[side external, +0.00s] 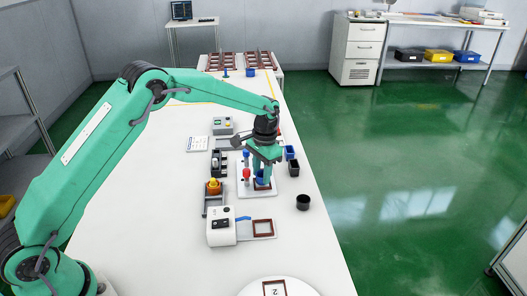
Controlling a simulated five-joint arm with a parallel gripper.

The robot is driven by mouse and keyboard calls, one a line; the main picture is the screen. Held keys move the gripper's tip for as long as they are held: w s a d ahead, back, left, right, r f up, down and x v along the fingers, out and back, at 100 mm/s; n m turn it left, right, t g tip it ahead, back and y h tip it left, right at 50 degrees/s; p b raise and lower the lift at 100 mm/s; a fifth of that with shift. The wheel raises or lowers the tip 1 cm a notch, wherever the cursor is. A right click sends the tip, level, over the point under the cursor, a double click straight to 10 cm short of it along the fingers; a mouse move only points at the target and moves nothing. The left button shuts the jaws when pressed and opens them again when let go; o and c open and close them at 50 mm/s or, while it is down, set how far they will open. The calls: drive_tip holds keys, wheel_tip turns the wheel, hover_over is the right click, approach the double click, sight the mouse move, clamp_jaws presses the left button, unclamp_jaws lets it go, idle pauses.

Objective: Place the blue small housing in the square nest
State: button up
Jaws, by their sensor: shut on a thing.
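My gripper (263,176) points down over a white plate (248,192) near the middle of the table. It is shut on the blue small housing (260,180), which is partly hidden by the fingers. The housing is at a brown square frame (264,187) on the plate, which looks like the square nest. I cannot tell whether the housing is inside the frame or just above it. Another brown square frame (263,227) lies in front, beside a white device.
Red and blue-topped posts (246,174) stand just left of my gripper. Dark blue and black bins (293,167) are close on its right. A black cup (303,202), the white device (220,226) and a round plate (278,287) stand nearer.

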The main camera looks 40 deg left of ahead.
drive_tip(key=shift+f, duration=0.55)
drive_tip(key=o, duration=1.1)
drive_tip(key=shift+r, duration=0.1)
wheel_tip(320, 180, up, 8)
drive_tip(key=shift+w, duration=0.35)
